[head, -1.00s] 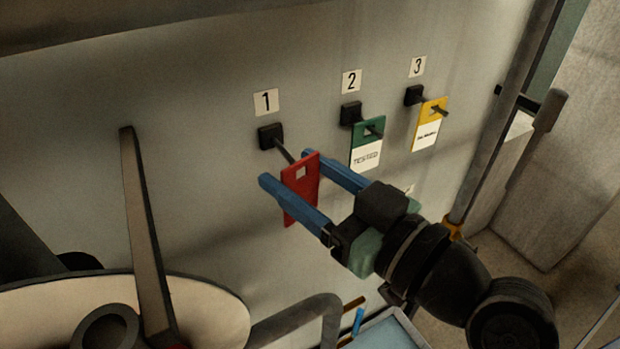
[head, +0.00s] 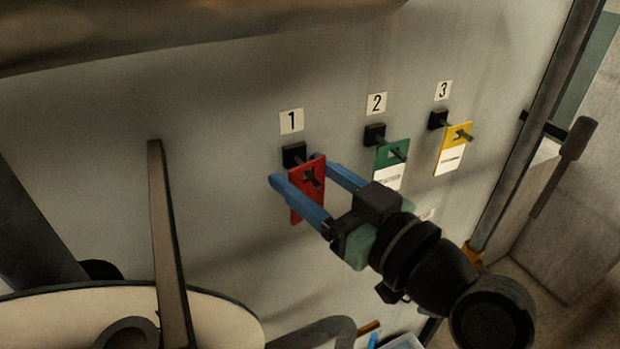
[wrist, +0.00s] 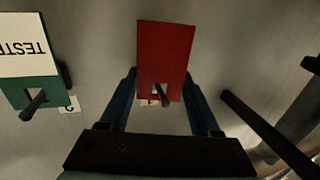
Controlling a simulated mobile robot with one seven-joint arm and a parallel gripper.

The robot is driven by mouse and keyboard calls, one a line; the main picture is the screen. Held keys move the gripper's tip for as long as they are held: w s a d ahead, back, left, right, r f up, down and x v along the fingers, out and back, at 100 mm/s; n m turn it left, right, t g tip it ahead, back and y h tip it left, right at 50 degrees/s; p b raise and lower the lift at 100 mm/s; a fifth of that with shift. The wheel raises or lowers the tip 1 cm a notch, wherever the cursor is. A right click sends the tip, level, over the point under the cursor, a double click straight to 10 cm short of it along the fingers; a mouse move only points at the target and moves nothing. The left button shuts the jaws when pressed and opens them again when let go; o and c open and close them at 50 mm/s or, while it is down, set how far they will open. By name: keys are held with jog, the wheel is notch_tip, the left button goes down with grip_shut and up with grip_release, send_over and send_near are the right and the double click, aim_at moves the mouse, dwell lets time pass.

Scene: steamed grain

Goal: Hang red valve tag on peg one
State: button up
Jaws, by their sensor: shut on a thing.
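The red valve tag (head: 307,190) is at peg one (head: 312,178) in the head view, below the label 1. The peg's tip sticks out through the hole in the tag's upper part. My gripper (head: 306,183) has its blue fingers on either side of the tag and is shut on it. In the wrist view the red tag (wrist: 165,55) lies between the fingers (wrist: 162,95), with the peg (wrist: 161,93) showing through its hole. The black base of the peg shows behind the tag's top edge in the head view.
A green tag (head: 388,165) hangs on peg two and a yellow tag (head: 454,146) on peg three, to the right. A long flat bar (head: 168,235) rises from a round pale drum (head: 220,315) at the lower left. The panel between bar and pegs is clear.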

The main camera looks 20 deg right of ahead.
dwell(0.4)
jog(key=o, duration=1.5)
jog(key=shift+c, duration=0.2)
jog(key=b+v, duration=0.4)
jog(key=v, duration=0.9)
jog(key=shift+s, duration=0.1)
